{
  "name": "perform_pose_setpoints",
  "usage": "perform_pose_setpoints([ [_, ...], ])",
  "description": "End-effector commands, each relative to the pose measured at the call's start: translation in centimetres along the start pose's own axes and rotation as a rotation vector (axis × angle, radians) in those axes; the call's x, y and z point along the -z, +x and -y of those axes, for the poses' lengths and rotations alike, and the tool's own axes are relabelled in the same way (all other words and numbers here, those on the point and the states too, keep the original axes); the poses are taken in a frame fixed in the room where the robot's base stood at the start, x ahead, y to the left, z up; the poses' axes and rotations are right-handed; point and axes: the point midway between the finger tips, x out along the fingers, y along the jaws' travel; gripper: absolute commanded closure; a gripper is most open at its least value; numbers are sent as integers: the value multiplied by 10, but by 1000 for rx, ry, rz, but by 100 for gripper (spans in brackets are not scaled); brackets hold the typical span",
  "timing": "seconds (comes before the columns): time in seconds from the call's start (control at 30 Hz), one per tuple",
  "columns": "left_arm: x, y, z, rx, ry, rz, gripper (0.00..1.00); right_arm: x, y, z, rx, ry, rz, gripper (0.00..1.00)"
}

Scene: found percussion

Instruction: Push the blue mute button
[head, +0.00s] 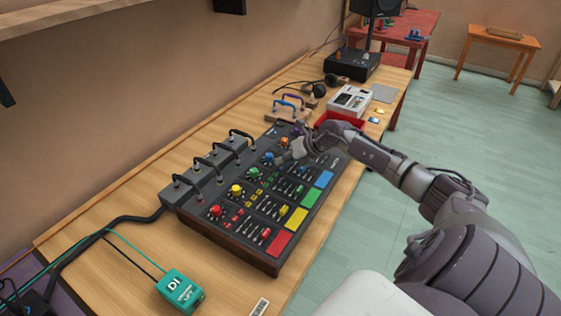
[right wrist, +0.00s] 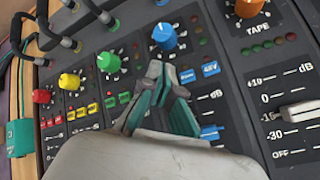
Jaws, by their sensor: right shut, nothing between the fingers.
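The mixer (head: 228,226) is a dark sloping console with a row of coloured knobs. In the right wrist view, the blue channel has a blue knob (right wrist: 164,37), a small blue button (right wrist: 187,76) with a label too small to read surely, and another blue button marked 48V (right wrist: 211,69). My right gripper (head: 294,150) is over the far part of the mixer, near the blue knob (head: 268,158). In the wrist view its fingers (right wrist: 167,82) are shut and empty, with tips just below the blue knob and left of the small blue button. Contact cannot be told. My left gripper is out of view.
An orange knob (right wrist: 249,7) and a white-capped fader (right wrist: 300,110) lie right of the fingers. Cables (head: 200,160) stand along the mixer's back edge. A teal DI box (head: 180,291) sits at the near end of the table. A red tray (head: 340,120) lies beyond my gripper.

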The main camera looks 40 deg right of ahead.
Motion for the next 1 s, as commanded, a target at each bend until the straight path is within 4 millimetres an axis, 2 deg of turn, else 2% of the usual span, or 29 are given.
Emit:
perform_pose_setpoints([
  [0.6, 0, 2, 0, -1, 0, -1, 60, 2, 2, 2, 0, 0, 0, 100],
  [1.0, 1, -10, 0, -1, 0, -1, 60, -5, -7, -5, 0, 0, 0, 100],
])
